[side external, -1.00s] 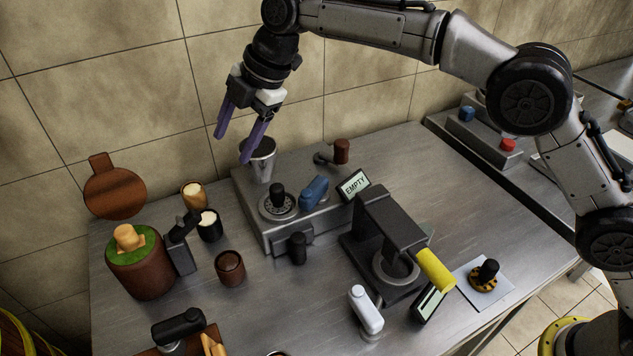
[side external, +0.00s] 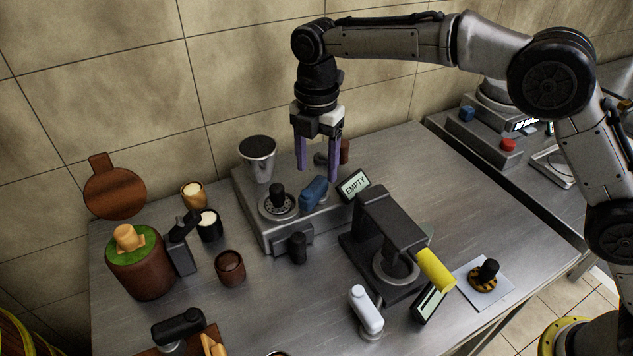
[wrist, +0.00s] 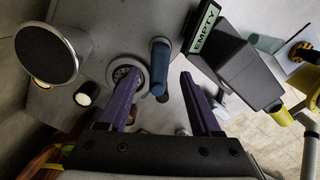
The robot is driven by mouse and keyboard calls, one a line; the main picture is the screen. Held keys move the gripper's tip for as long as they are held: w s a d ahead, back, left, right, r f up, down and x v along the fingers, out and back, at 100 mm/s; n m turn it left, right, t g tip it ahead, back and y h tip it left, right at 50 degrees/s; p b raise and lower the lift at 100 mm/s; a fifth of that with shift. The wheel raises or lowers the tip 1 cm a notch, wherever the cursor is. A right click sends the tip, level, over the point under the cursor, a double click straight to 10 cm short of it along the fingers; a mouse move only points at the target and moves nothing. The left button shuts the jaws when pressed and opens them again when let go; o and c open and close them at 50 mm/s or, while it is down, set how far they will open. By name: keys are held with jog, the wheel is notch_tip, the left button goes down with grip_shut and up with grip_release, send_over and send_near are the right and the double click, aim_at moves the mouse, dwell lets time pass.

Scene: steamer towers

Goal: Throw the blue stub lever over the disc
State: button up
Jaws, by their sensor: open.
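The blue stub lever (side external: 314,192) stands on the grey machine base (side external: 262,226), between a black-knobbed disc (side external: 279,206) on its left and the EMPTY display on its right. My gripper (side external: 318,174) is open and empty, pointing down above and slightly behind the lever. In the wrist view, the blue lever (wrist: 160,68) shows beyond and between the two purple fingers (wrist: 160,100), apart from them. The disc (wrist: 127,76) lies just left of it there, partly hidden by the left finger.
A metal cup with a dark top (side external: 258,158) stands at the back left of the base. The EMPTY display (side external: 353,186) and a dark press with a yellow handle (side external: 436,270) stand to the right. A brown-knobbed handle (side external: 344,151) is behind my fingers.

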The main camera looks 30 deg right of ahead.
aim_at(317, 183)
jog(key=shift+f, duration=2.55)
grip_shut()
